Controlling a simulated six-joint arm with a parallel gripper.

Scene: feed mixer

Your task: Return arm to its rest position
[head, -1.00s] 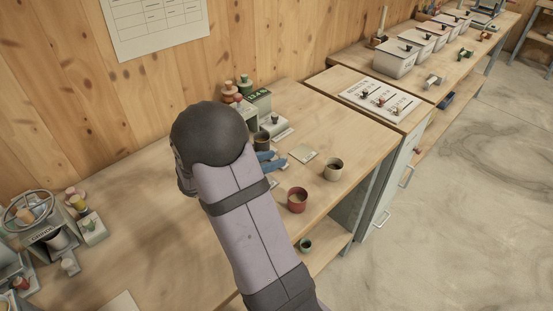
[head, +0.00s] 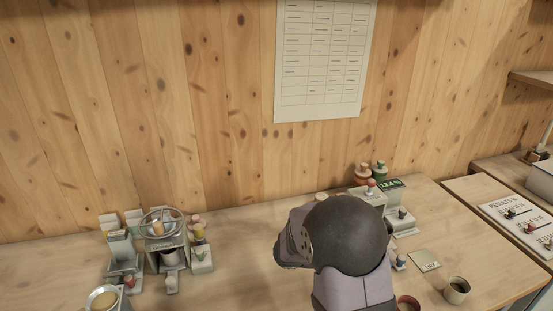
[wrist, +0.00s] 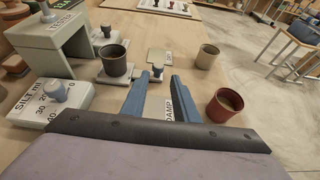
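My arm (head: 350,235) rises from the bottom of the head view, its dark rounded joint over the bench; its fingers are hidden there. In the wrist view my gripper (wrist: 158,80) has its two blue fingers apart, with no object held between them. They reach over the bench above a card marked DAMP (wrist: 168,108). A dark cup (wrist: 116,62) stands left of the fingers, by the grey tester (wrist: 52,45). A beige cup (wrist: 207,58) and a red cup (wrist: 224,106) stand to the right.
A mixer-like device with a ring (head: 164,228) and small knobbed blocks stand at the left of the bench. A DRY card (head: 424,261) lies at the right. The wooden wall with a chart (head: 322,60) stands behind. Bare bench lies between the left devices and my arm.

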